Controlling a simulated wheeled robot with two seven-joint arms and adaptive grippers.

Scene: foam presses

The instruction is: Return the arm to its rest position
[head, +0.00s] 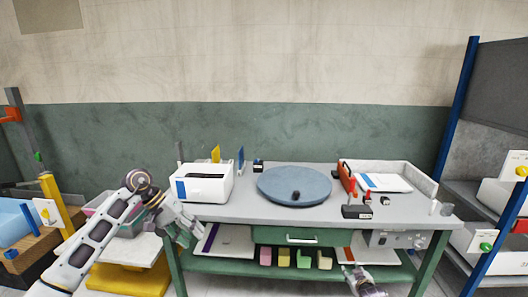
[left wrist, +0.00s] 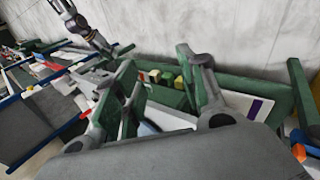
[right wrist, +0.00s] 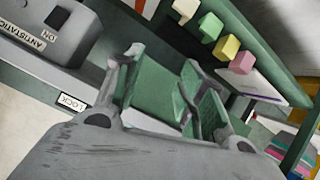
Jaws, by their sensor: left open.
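My left arm (head: 95,235) reaches in from the left in the head view. Its gripper (head: 190,228) hangs in front of the bench's left end, below the white box. In the left wrist view the two fingers (left wrist: 162,85) stand apart with nothing held between them. My right gripper (head: 358,277) is low at the bottom of the head view, in front of the bench's right half. In the right wrist view its fingers (right wrist: 160,75) are spread with no object between them. Most of my right arm is out of the head view.
The grey bench (head: 240,205) carries a white box (head: 203,183), a round blue turntable (head: 280,183) and a white tray (head: 425,183). Coloured blocks (head: 282,257) sit on its lower shelf. A grey control box (right wrist: 45,30) is close to my right gripper. A blue-post rack (head: 456,110) stands right.

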